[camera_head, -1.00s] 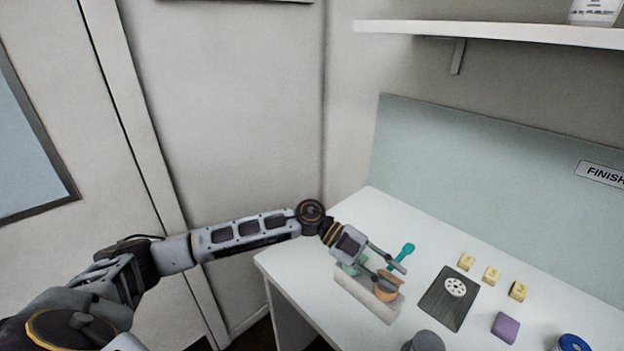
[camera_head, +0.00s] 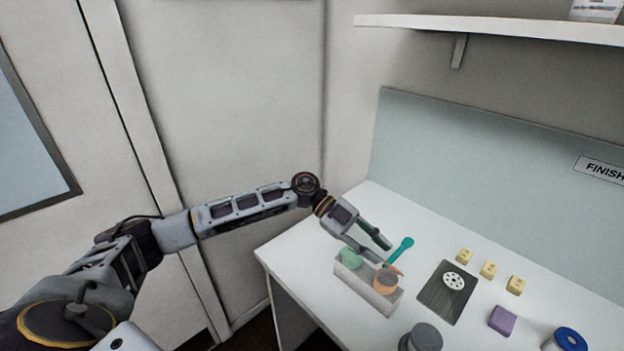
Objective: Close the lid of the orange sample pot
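The orange sample pot (camera_head: 386,283) sits at the right end of a pale block (camera_head: 352,281) near the desk's front left edge. A thin orange flap, apparently its lid (camera_head: 396,270), sticks out at a tilt behind its rim; its exact angle is hard to tell. A green pot (camera_head: 350,259) sits at the block's left end. My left gripper (camera_head: 385,254) is above and behind the block, close to the orange pot. Its two fingers are apart with nothing visible between them. I cannot tell whether a fingertip touches the flap. My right gripper is out of view.
A teal handled tool (camera_head: 402,248) lies behind the pots. To the right are a dark board with a white disc (camera_head: 453,281), several yellow blocks (camera_head: 488,269), a purple block (camera_head: 502,319), a grey round container (camera_head: 425,338) and a blue ring (camera_head: 571,340). A shelf (camera_head: 500,28) hangs above.

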